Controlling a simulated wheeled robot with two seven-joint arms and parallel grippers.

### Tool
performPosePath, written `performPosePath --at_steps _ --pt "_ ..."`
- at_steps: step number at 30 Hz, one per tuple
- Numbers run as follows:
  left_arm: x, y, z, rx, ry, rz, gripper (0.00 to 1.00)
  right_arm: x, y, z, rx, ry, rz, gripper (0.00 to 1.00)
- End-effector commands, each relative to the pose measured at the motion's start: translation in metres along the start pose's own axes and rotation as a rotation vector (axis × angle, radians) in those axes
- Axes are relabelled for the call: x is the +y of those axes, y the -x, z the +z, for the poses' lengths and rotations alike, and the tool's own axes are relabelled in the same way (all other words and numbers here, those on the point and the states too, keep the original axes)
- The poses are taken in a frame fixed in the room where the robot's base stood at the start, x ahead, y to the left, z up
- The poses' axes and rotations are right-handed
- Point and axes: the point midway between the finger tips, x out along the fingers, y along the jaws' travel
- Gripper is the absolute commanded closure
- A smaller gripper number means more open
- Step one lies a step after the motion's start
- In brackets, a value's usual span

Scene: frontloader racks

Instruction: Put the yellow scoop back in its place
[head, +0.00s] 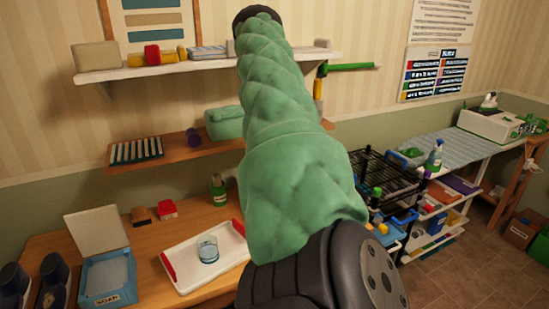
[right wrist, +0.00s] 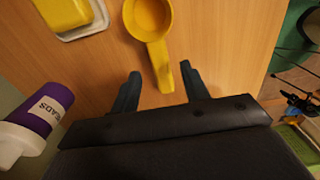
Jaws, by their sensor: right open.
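The yellow scoop (right wrist: 150,22) lies on a wooden surface in the right wrist view. Its round bowl is at the top, and its short handle points down toward my right gripper. My right gripper (right wrist: 161,72) is open, with one dark finger on each side of the handle's end in the picture. The fingers look apart from the handle, and I cannot tell their height above it. I cannot make out the scoop in the head view, where one of my green-sleeved arms covers the middle. My left gripper is not in view.
In the wrist view, a yellow block-like thing on a white base (right wrist: 98,22) is left of the scoop. A purple-and-white labelled bottle (right wrist: 45,112) lies lower left. In the head view, a white tray (head: 183,259) holds a glass, beside a blue soap box (head: 108,277).

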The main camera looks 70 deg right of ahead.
Motion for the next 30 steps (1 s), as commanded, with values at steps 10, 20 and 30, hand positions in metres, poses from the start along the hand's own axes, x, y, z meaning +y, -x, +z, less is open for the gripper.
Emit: performPosePath --at_steps 10,20,30 --pt "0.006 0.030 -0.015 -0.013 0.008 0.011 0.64 0.001 0.048 0.000 -0.001 0.001 0.002 0.54" --pt "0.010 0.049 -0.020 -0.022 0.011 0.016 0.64 0.000 0.071 0.000 -0.001 -0.001 -0.001 0.54" --pt "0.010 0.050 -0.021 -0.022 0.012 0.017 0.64 0.000 0.072 0.000 0.000 0.000 -0.001 0.54"
